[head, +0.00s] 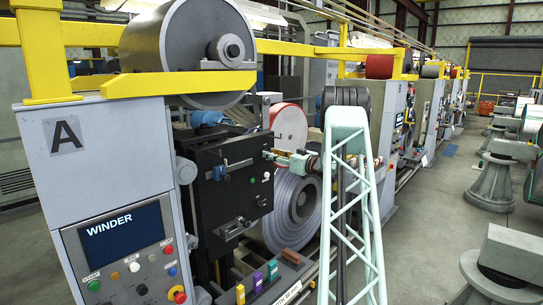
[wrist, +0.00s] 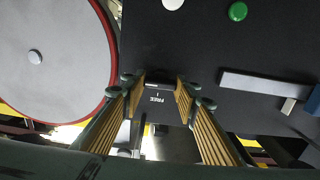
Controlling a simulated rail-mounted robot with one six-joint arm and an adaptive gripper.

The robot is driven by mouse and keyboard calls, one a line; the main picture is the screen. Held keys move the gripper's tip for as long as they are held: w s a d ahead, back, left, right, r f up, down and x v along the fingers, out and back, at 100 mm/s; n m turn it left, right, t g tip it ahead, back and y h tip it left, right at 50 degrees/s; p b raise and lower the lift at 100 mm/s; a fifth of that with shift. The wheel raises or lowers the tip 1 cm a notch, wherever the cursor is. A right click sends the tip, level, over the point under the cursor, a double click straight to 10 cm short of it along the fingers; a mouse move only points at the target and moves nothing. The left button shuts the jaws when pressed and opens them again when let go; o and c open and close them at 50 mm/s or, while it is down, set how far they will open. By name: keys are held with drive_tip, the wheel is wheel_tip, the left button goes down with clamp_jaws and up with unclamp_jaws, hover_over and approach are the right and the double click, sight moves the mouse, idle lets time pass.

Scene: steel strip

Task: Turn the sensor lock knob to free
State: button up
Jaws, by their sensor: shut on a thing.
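My gripper (head: 274,155) reaches in from the right to the right edge of the black panel (head: 228,165) on the winder. In the wrist view my gripper (wrist: 158,82) has its two ribbed yellow-brown fingers on either side of a small dark part at the panel, which I take as the sensor lock knob (wrist: 158,79). The fingers are shut on it. A white FREE label (wrist: 156,99) with a short mark shows between the fingers. The knob's pointer cannot be made out. In the head view the knob is hidden.
A white button (wrist: 172,4) and a green button (wrist: 238,11) sit on the panel nearby. A grey bar (wrist: 258,85) projects to the right in the wrist view. A red-rimmed disc (wrist: 55,55) stands close on the left. A steel coil (head: 290,215) is below my gripper.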

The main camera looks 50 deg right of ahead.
drive_tip(key=shift+f+n+b, duration=0.15)
drive_tip(key=shift+n+b, duration=0.55)
drive_tip(key=shift+b, duration=0.35)
drive_tip(key=n+b, duration=1.6)
drive_tip(key=b, duration=0.4)
drive_tip(key=shift+n, duration=0.4)
drive_tip(key=o, duration=0.8)
drive_tip(key=shift+o, duration=0.2)
drive_tip(key=shift+s, duration=0.15)
